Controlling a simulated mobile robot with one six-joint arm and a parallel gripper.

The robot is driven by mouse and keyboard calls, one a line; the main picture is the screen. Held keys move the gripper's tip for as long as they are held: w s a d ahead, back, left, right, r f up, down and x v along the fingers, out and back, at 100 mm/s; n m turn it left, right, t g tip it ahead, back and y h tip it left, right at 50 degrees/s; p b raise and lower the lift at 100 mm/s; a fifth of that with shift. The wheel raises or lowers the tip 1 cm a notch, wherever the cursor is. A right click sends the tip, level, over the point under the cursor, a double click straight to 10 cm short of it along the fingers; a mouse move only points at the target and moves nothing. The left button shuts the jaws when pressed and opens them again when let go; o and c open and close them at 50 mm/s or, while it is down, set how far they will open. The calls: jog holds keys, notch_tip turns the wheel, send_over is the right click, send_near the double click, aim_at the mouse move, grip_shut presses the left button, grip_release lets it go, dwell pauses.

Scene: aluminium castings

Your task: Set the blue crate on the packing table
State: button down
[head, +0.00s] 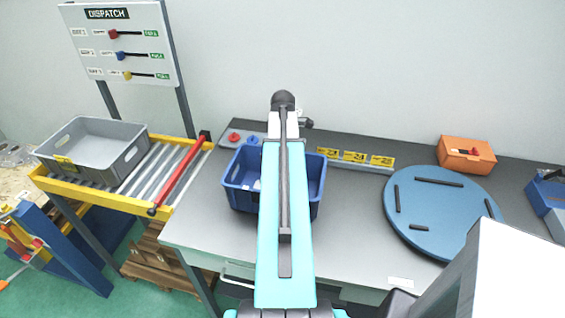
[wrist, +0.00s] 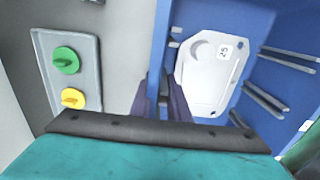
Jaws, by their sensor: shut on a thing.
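The blue crate (head: 240,196) is at the left part of the grey packing table (head: 345,235), upright, with its middle hidden behind my arm in the head view. In the wrist view my gripper (wrist: 163,95) is shut on the crate's wall (wrist: 160,45), with one dark finger on each side. A pale casting with a "25" label (wrist: 208,75) lies inside the crate. I cannot tell whether the crate's base touches the table or hangs just above it. The fingers are hidden in the head view.
A plate with red and blue knobs (head: 238,138) lies behind the crate; green (wrist: 66,60) and yellow (wrist: 72,97) knobs show in the wrist view. Yellow labels (head: 355,158), an orange box (head: 466,154) and a round blue board (head: 436,210) are to the right. A grey crate (head: 92,150) sits on rollers at left.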

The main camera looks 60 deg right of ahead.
jog(key=shift+f, duration=0.2)
jog(key=shift+f, duration=0.1)
jog(key=c, duration=1.7)
grip_release()
jog(key=shift+r, duration=0.25)
jog(key=shift+r+b, duration=1.4)
jog(key=shift+r, duration=4.45)
